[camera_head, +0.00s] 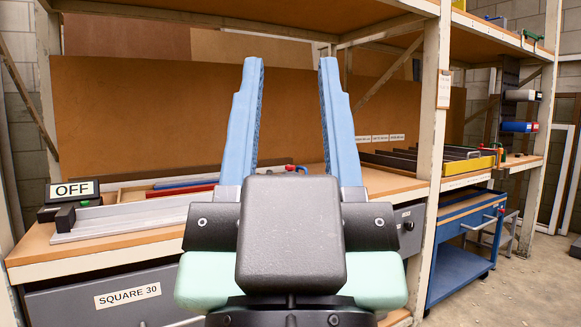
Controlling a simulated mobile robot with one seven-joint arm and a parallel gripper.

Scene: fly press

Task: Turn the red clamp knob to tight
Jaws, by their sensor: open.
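My gripper (291,64) is in the middle of the view, its two blue fingers pointing up and wide apart, with nothing between the tips. I cannot make out a red clamp knob for certain. A small red and blue part (297,169) shows between the lower fingers, above the bench top, partly hidden by my gripper. I cannot tell whether it is the knob, or whether it is tight. No fly press is clearly visible.
A wooden bench (110,237) crosses the left, with a grey drawer (75,297) labelled "SQUARE 30". On it are a sign reading "OFF" (73,189), a metal rail (120,222) and a red bar (185,191). A cream rack post (432,150) stands right; open floor (530,285) lies beyond.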

